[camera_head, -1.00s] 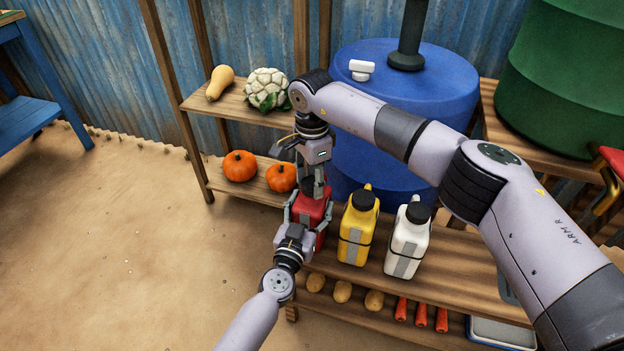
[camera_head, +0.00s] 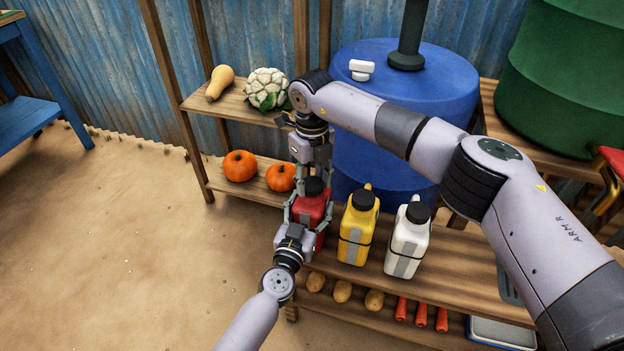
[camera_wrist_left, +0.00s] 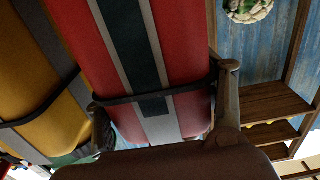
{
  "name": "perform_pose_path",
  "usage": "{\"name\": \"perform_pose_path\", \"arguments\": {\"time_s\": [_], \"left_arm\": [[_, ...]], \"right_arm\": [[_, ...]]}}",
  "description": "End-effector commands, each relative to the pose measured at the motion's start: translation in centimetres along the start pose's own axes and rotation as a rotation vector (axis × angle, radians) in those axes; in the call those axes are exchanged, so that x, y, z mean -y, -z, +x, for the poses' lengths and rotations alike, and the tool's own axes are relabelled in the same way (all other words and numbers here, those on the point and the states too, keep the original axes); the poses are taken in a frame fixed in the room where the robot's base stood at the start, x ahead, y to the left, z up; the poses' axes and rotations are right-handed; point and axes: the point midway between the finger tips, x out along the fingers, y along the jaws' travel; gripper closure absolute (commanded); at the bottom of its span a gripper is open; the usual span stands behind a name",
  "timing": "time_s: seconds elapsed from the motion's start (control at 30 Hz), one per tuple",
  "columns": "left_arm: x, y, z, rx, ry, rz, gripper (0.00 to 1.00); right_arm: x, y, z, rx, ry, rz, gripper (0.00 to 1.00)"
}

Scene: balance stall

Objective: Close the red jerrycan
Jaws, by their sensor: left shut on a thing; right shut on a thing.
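The red jerrycan (camera_head: 311,212) stands upright at the left end of the shelf, with a black cap (camera_head: 314,188) at its top. My left gripper (camera_head: 307,214) is shut around its body from the front, one finger on each side. In the left wrist view, the red jerrycan (camera_wrist_left: 186,40) fills the middle between the fingers of the left gripper (camera_wrist_left: 165,105). My right gripper (camera_head: 314,178) points down from above and is shut on the black cap. Its fingers partly hide the cap, so I cannot tell how far the cap is seated.
A yellow jerrycan (camera_head: 357,230) and a white jerrycan (camera_head: 407,240) stand close on the right. A large blue barrel (camera_head: 445,95) is behind. Pumpkins (camera_head: 239,166) and a cauliflower (camera_head: 267,90) sit on shelves at back left. The sandy floor (camera_head: 120,230) at left is clear.

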Motion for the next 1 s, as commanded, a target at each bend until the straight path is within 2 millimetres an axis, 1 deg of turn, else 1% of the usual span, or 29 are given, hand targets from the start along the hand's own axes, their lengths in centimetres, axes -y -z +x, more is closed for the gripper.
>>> {"name": "perform_pose_path", "arguments": {"time_s": [0.1, 0.23, 0.27, 0.4, 0.43, 0.77, 1.0], "left_arm": [[0.05, 0.1, 0.06, -0.002, 0.001, -0.001, 1.0], [0.04, 0.1, 0.06, -0.002, 0.001, -0.001, 1.0], [0.04, 0.1, 0.06, -0.002, 0.001, -0.001, 1.0], [0.03, 0.1, 0.06, -0.002, 0.001, -0.001, 1.0], [0.03, 0.1, 0.06, -0.002, 0.001, -0.001, 1.0], [0.03, 0.11, 0.05, -0.002, 0.001, -0.001, 1.0], [0.02, 0.11, 0.05, -0.002, 0.001, -0.001, 1.0]], "right_arm": [[-0.13, 0.01, 0.03, -0.002, -0.002, 0.229, 0.93], [-0.13, -0.01, 0.03, -0.002, -0.002, 0.435, 0.93], [-0.13, -0.01, 0.04, -0.001, -0.002, 0.455, 0.93], [-0.14, -0.02, 0.03, -0.001, -0.002, 0.445, 0.93], [-0.15, -0.02, 0.03, -0.001, -0.002, 0.445, 0.58], [-0.06, -0.02, 0.03, 0.0, -0.001, 0.444, 0.36], [-0.03, -0.03, 0.02, 0.0, 0.0, 0.444, 0.36]]}}
